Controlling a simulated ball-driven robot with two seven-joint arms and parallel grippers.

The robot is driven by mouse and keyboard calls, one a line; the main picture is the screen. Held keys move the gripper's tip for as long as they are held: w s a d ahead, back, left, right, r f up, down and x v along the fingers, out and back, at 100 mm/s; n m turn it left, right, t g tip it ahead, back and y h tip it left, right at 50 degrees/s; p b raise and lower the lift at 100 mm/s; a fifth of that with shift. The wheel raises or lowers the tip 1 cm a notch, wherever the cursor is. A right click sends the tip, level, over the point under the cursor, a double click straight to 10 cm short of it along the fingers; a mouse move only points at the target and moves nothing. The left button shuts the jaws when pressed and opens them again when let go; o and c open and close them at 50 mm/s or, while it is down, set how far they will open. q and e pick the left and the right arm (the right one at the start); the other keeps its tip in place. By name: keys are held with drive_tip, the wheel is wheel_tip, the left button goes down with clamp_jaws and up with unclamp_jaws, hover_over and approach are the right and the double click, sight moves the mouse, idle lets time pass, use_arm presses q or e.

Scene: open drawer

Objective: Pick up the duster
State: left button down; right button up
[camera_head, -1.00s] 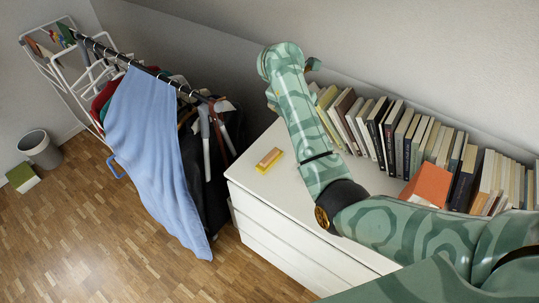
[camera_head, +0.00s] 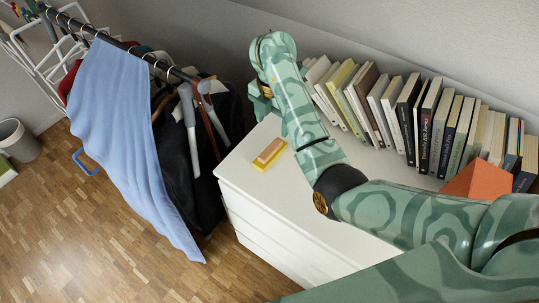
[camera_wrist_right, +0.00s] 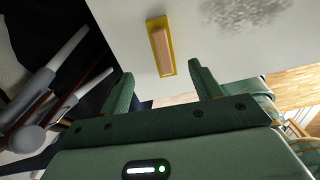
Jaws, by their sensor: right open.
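The duster (camera_head: 269,153), a small block with a tan wooden top and a yellow base, lies flat near the left end of the white dresser top (camera_head: 240,172). The right wrist view also shows the duster (camera_wrist_right: 161,45), just beyond and between the fingertips. My right gripper (camera_wrist_right: 162,76) is open and empty, its two green fingers apart from the duster. In the head view my right gripper (camera_head: 259,97) shows partly behind my forearm, further back than the duster. My left gripper is not in view.
A row of books (camera_head: 430,125) stands along the wall at the dresser's back. An orange box-like object (camera_head: 478,182) sits by the books at right. A clothes rack with a blue cloth (camera_head: 115,120) stands left of the dresser.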

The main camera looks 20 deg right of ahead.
sight(273, 147)
wheel_tip(273, 147, down, 6)
drive_tip(key=shift+w+d+r+b, duration=0.1)
drive_tip(key=shift+b, duration=0.95)
drive_tip(key=f+b, duration=0.2)
drive_tip(key=f, duration=0.1)
drive_tip(key=f+b, duration=0.1)
drive_tip(key=f, duration=0.1)
drive_tip(key=shift+s+f, duration=0.25)
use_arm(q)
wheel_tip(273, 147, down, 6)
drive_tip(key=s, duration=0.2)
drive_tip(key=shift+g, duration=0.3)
use_arm(e)
drive_tip(key=shift+r, duration=0.15)
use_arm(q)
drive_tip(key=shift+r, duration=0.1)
use_arm(e)
drive_tip(key=c, duration=1.1)
